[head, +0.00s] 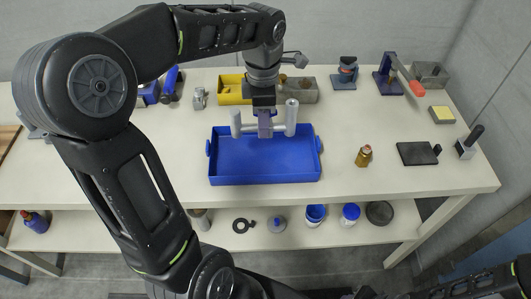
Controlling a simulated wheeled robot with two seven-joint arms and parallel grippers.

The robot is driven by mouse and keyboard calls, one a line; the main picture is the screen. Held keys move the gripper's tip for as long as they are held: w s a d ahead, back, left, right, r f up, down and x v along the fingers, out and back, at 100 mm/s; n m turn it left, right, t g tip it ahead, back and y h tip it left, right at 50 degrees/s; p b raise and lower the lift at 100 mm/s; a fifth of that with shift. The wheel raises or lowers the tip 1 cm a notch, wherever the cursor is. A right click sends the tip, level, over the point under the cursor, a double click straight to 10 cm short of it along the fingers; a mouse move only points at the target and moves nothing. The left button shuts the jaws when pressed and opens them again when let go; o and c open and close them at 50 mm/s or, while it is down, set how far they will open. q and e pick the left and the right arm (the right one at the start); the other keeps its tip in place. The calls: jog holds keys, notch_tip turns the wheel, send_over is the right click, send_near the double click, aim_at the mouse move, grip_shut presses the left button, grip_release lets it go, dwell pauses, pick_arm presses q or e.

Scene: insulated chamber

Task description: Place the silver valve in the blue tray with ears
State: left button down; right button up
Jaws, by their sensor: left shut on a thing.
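My left gripper (265,128) is shut on the silver valve, a pale metal piece with two upright cylinders (291,118) on either side of the fingers. The fingers hide its middle. The gripper holds it over the back part of the blue tray with ears (265,178). The gap between valve and tray floor is hard to judge. The tray is a shallow rectangle with an ear on each short side, and its visible floor is empty. My right gripper is not in view.
Behind the tray are a yellow bin (232,90) and a grey block (302,92). A small metal fitting (199,98) stands at the left. A brass piece (364,156) and a dark plate (418,153) lie to the right. A lower shelf (330,230) holds several small items.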

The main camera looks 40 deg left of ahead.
pick_arm(q)
notch_tip(320, 180, down, 6)
jog(key=shift+r, duration=0.15)
jog(key=shift+f+p, duration=0.5)
jog(key=shift+f, duration=1.4)
jog(key=shift+f, duration=0.1)
jog(key=c, duration=1)
grip_release()
notch_tip(320, 180, up, 12)
jog(key=shift+r+b, duration=0.15)
jog(key=shift+b, duration=0.25)
